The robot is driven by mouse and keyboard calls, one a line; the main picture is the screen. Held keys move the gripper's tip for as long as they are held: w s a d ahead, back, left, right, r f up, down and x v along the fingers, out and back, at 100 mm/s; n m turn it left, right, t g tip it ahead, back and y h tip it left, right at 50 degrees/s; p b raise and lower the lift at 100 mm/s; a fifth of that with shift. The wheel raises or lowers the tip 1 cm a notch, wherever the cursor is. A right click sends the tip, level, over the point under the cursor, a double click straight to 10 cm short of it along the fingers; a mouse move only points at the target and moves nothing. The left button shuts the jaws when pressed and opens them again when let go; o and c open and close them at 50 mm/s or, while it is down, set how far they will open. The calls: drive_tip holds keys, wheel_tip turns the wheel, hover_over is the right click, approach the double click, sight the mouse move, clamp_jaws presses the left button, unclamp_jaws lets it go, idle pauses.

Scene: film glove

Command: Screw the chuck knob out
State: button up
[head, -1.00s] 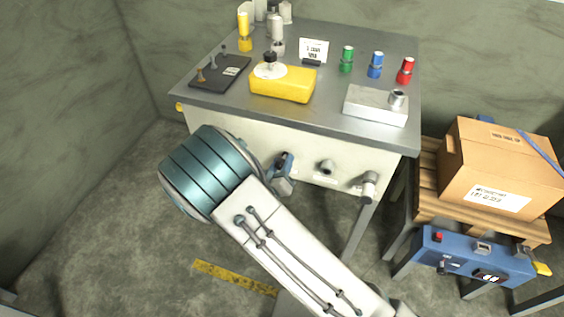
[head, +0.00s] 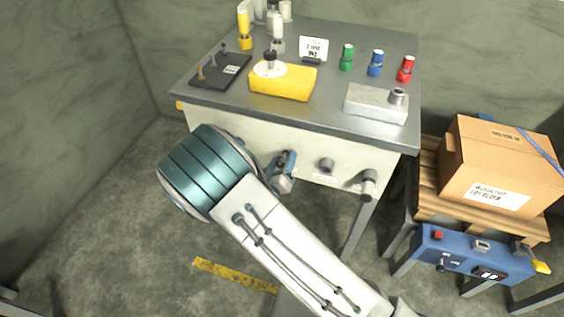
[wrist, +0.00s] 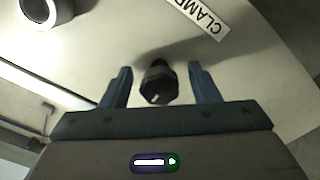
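A dark knob (wrist: 158,84) with a faceted end sticks out of a pale panel in the wrist view. I cannot read a label that marks it as the chuck knob. My gripper (wrist: 161,88) is open, with one blue finger on each side of this knob and a visible gap on both sides. A white label reading CLAMP (wrist: 203,18) is on the panel, up and right of the knob. In the head view my gripper (head: 284,172) is at the bench's front panel (head: 228,127), left of a grey knob (head: 326,166); it hides whatever is behind it.
A grey cylindrical fitting (head: 369,182) sticks out farther right on the panel. The bench top (head: 330,110) bears a yellow block (head: 283,86), a grey block (head: 376,106) and several coloured bottles. A cardboard box (head: 500,168) stands on a pallet at right. A round ring-like fitting (wrist: 47,12) shows upper left.

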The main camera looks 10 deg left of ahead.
drive_tip(key=s+a, duration=0.1)
drive_tip(key=s, duration=1.2)
drive_tip(key=shift+s+b, duration=0.3)
drive_tip(key=shift+s, duration=0.1)
